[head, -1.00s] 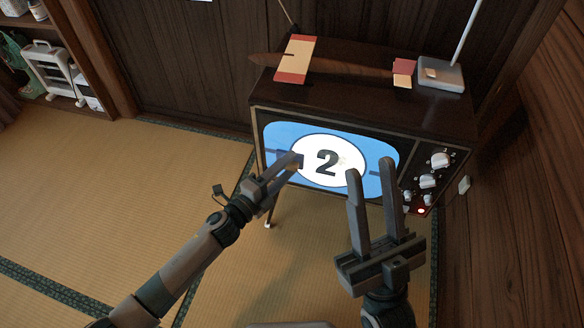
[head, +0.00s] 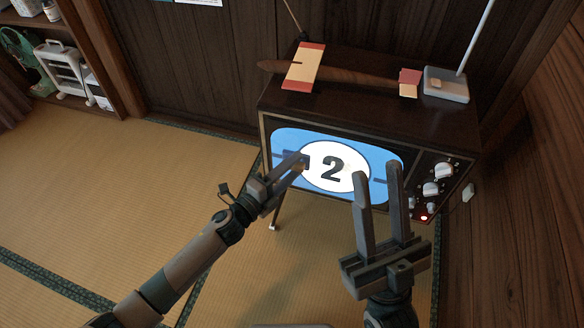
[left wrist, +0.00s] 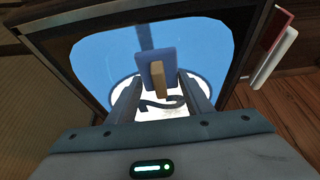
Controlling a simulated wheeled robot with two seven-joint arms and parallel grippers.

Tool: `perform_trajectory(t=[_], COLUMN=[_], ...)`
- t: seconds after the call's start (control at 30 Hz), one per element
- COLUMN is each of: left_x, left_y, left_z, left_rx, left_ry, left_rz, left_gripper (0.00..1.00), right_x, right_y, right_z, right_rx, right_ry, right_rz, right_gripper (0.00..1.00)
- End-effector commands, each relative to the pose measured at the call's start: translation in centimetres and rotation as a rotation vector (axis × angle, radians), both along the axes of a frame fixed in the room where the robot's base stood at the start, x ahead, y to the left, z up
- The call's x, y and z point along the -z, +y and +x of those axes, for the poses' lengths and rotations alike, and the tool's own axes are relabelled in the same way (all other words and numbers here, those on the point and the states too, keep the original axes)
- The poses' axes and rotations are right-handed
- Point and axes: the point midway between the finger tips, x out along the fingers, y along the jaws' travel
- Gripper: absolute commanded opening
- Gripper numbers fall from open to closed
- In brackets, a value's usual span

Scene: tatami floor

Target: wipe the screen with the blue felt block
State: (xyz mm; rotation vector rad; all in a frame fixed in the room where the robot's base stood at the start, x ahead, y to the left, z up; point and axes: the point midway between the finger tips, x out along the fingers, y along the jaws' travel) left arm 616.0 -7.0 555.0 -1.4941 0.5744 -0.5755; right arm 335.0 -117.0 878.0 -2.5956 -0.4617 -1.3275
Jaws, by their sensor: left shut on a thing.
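The lit screen (head: 334,168) is blue with a white oval and a black "2". It fills the front of a dark television and also shows in the left wrist view (left wrist: 100,58). My left gripper (head: 296,166) is in front of the screen's left part. It is shut on the blue felt block (left wrist: 150,64), whose tan grip (left wrist: 160,82) sits between the fingers. The block is mostly hidden in the head view. I cannot tell whether it touches the screen. My right gripper (head: 378,180) is open and empty, before the screen's right part.
Knobs (head: 432,188) and a red light are right of the screen. A wooden model plane (head: 345,76) and a grey aerial base (head: 446,84) lie on the television (head: 300,112). A wooden wall stands close on the right. The tatami floor (head: 110,200) at left is clear.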

Motion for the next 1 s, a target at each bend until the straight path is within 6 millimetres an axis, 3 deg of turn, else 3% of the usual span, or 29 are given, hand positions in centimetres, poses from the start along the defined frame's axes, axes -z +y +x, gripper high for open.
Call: perform_trajectory(t=[0.27,0.7,1.0], left_x=[-0.2,-0.2,-0.1], left_y=[-0.3,-2.9,-3.3], left_z=[0.0,-1.0,-1.2], left_rx=[-0.001,-0.001,-0.001], left_ry=[-0.002,-0.001,-0.001], left_rz=[-0.002,-0.001,0.0], left_gripper=[0.28,0.28,0.28], right_x=[0.0,-0.5,-0.5], right_y=[0.0,0.0,0.0], right_z=[0.0,0.0,0.0], right_rx=[0.0,0.0,0.0], right_ry=[0.0,0.0,0.0], right_rz=[0.0,0.0,0.0], right_gripper=[0.31,0.31,0.31])
